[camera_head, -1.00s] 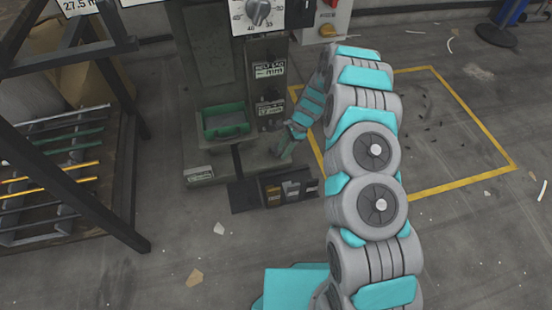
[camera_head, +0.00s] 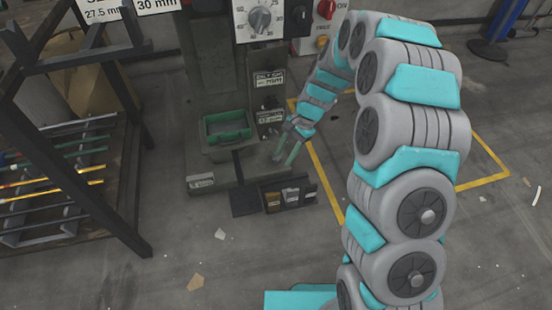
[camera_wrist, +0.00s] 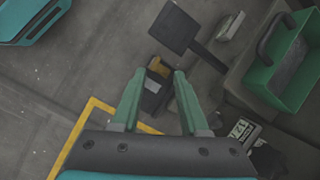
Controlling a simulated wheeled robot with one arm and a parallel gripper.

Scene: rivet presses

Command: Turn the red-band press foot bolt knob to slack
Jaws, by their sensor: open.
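The grey-green press (camera_head: 213,70) stands at the back in the head view, with a white dial panel above. No red band can be made out on it. Small dark knobs (camera_head: 268,103) sit by white labels (camera_head: 269,78) on its column; I cannot tell which is the foot bolt knob. My gripper (camera_head: 286,161) is open and empty, low in front of the column's right side. In the wrist view my gripper (camera_wrist: 158,76) has its green fingers apart over the floor area. A label (camera_wrist: 241,130) and a dark part, perhaps a knob, show at lower right there, outside the fingers.
A green bin (camera_head: 228,136) is on the press front, left of my gripper. A black pedal plate (camera_head: 245,201) and a small dark compartment box (camera_head: 290,196) lie below. A rack of rods (camera_head: 60,180) stands left. Floor at right, with yellow lines, is largely clear.

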